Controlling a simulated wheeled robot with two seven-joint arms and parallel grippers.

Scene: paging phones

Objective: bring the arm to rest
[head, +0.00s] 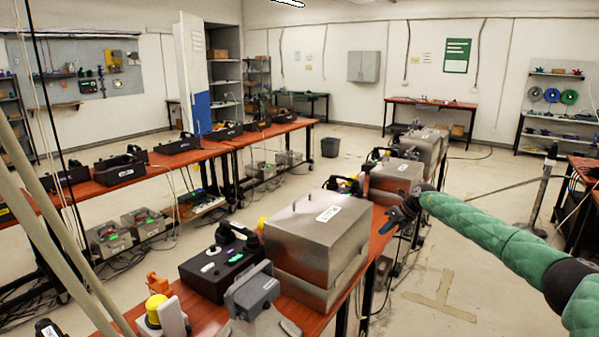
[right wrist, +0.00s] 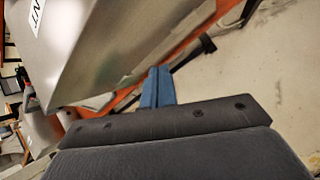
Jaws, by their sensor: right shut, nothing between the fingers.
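My right arm, in a green quilted sleeve, comes in from the right of the head view. Its gripper (head: 392,221) is beside the right edge of the near bench, just right of a large silver metal box (head: 318,232) with a white label. In the right wrist view the blue fingers (right wrist: 158,88) are together, with nothing between them. The metal box (right wrist: 110,45) fills the upper left of that view, close to the fingers; I cannot tell the exact gap. My left gripper is not in view.
The near bench (head: 195,308) also holds a black phone unit (head: 222,266), a grey device (head: 254,297), a yellow-topped item (head: 154,308) and more metal boxes (head: 397,176) behind. A second bench with black units runs along the left. Open floor (head: 450,255) lies right of the near bench.

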